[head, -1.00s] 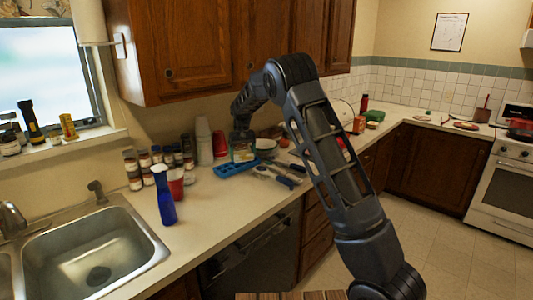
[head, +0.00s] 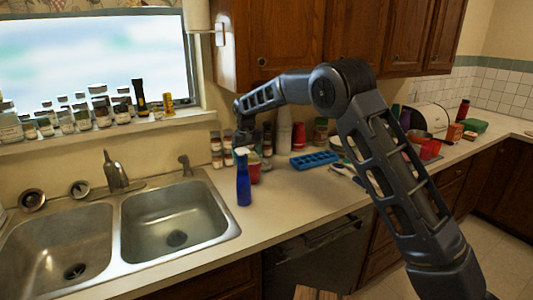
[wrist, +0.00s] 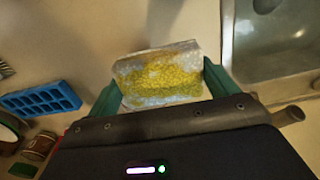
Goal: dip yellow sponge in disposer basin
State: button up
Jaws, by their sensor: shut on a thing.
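My gripper (wrist: 161,82) is shut on the yellow sponge (wrist: 160,68), a block with a yellow middle and pale sides, held between its two green fingers. In the head view my gripper (head: 243,138) is above the counter, just right of the sink, in line with the blue spray bottle; the sponge cannot be made out there. The sink has a left basin (head: 30,255) and a right basin (head: 140,222), both empty, each with a drain. I cannot tell for certain which has the disposer. One basin (wrist: 280,60) shows at upper right in the wrist view.
A faucet (head: 115,175) rises behind the basins. A blue tray (head: 313,160) lies farther right. Jars line the windowsill (head: 90,132). The counter in front of the tray is clear.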

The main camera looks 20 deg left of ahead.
jog(key=s+a+f+n, duration=0.2)
jog(key=s+a+f, duration=0.1)
jog(key=s+a, duration=0.55)
jog(key=s+a+f+n, duration=0.25)
jog(key=s+a, duration=0.25)
jog(key=s, duration=0.6)
jog(key=s+a+f+n, duration=0.1)
jog(key=s+a+f, duration=0.4)
jog(key=s, duration=0.5)
jog(key=shift+a+f, duration=0.15)
jog(key=shift+f, duration=3.05)
jog(key=shift+a+f, duration=0.2)
jog(key=shift+f, duration=2.95)
jog(key=shift+a+f, duration=0.15)
jog(key=shift+f, duration=3.05)
jog(key=shift+r, duration=0.1)
